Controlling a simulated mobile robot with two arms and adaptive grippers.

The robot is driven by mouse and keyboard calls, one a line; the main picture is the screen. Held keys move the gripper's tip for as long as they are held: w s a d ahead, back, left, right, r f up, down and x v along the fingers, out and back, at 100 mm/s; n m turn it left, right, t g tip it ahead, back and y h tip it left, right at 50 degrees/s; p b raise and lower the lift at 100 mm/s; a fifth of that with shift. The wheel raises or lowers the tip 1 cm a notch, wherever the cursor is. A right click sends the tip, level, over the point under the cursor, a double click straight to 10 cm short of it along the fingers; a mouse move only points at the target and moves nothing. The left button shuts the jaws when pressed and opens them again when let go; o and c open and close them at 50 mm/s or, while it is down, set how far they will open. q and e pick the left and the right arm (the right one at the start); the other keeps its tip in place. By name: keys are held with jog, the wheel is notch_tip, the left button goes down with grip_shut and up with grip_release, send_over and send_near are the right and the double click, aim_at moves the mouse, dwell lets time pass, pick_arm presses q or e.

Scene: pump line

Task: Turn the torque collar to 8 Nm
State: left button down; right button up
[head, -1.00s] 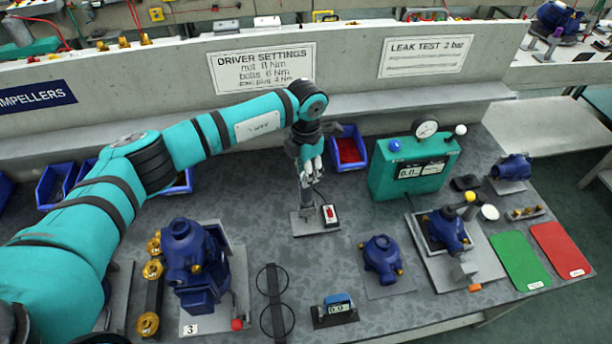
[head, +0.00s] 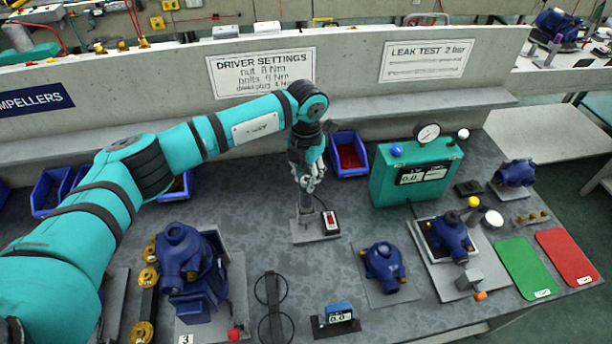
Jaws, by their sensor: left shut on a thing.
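My left gripper (head: 308,186) points down over the upright driver (head: 306,203), which stands on a grey base plate (head: 312,234) in the middle of the bench. The gripper is shut on the torque collar at the driver's top. The fingers hide most of the collar, and its scale cannot be read from here. The driver settings sign (head: 262,74) on the wall behind lists a nut, bolts and a drain plug with Nm values, too blurred to read surely. My right gripper is not in view.
A blue bin (head: 348,152) stands close behind. The teal leak tester (head: 418,176) is to the right, blue pump housings (head: 384,266) in front. Bare bench lies between the driver and the left pump (head: 188,262).

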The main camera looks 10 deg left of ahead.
aim_at(306, 179)
pick_arm(q)
jog(key=c, duration=1)
grip_release()
jog(key=shift+c, duration=0.2)
jog(key=shift+r, duration=0.15)
notch_tip(306, 179, up, 12)
